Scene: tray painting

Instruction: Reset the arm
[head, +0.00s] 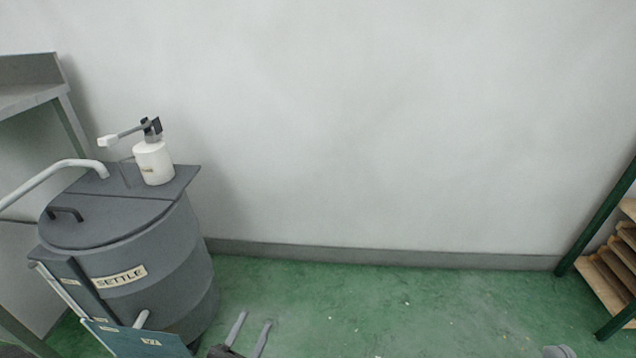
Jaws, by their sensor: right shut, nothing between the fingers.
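My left gripper (248,334) shows at the bottom edge, left of the middle. Its two grey fingers point up and away from me with a clear gap between them, so it is open and empty. It is over the green floor, just right of the large grey drum. Only the tip of my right gripper (559,351) shows at the bottom right edge. It is a small pale grey shape, shut with nothing held. The rest of both arms is out of view.
A grey drum (203,262) labelled SETTLE stands at the left, with a white pump bottle (154,163) on top. A grey bench (30,100) is behind it. A green-framed rack (590,228) stands at the right. The green floor (400,310) between them is clear.

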